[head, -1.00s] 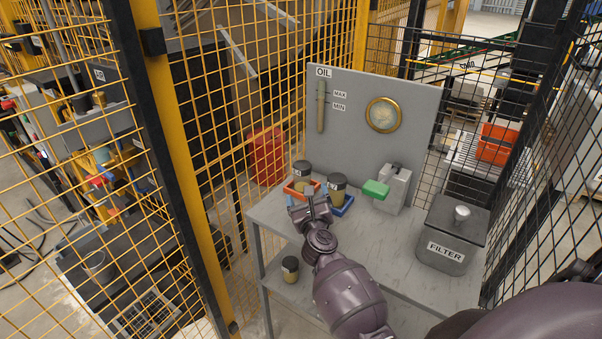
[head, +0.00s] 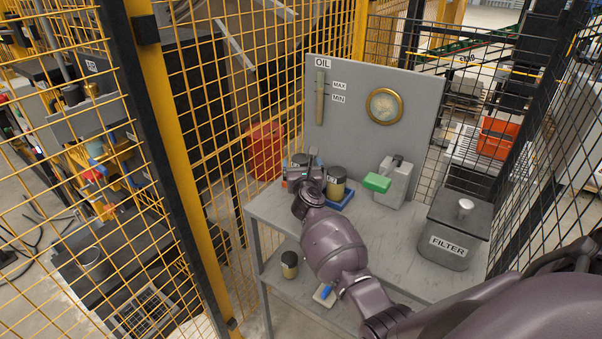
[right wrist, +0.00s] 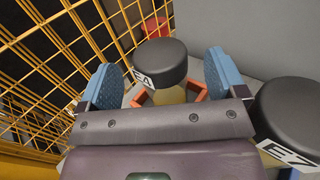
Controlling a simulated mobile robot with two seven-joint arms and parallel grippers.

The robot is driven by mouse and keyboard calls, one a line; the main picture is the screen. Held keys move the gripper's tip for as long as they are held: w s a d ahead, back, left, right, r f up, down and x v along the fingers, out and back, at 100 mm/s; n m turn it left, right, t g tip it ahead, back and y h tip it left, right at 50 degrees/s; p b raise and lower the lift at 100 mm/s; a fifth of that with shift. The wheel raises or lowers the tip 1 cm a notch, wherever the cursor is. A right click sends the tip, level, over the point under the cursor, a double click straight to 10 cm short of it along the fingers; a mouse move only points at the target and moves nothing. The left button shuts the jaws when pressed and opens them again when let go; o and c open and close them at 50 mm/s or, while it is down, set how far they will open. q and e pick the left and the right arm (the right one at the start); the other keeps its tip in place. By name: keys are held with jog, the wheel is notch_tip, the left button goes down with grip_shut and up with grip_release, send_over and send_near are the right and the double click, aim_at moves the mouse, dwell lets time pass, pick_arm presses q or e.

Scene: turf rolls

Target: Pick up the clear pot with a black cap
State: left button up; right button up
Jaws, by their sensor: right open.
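Clear pots with black caps and tan contents stand on the grey table. One pot, labelled E4 (right wrist: 160,62), is in an orange-red tray (right wrist: 197,89). In the right wrist view it shows between the blue-padded fingers of my open right gripper (right wrist: 165,82), with gaps on both sides. In the head view my right gripper (head: 303,168) mostly hides this pot. A second pot (head: 336,184) stands to the right in a blue tray (head: 342,205); its cap (right wrist: 295,108) is close beside the right finger. A third pot (head: 289,265) is on the lower shelf. My left gripper is out of view.
A grey panel (head: 350,130) with a gauge (head: 384,105) rises behind the table. A grey can with a green part (head: 377,183) and a FILTER box (head: 455,230) stand to the right. Yellow mesh fencing (head: 215,120) is close on the left.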

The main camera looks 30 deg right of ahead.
aim_at(301, 157)
jog(key=x, duration=0.2)
jog(key=shift+w+d+f+b, duration=0.1)
jog(key=shift+w+f+b, duration=0.05)
jog(key=shift+w+b, duration=0.15)
jog(key=shift+w+d, duration=0.25)
jog(key=shift+w, duration=0.15)
jog(key=shift+c, duration=0.5)
jog(key=c, duration=1)
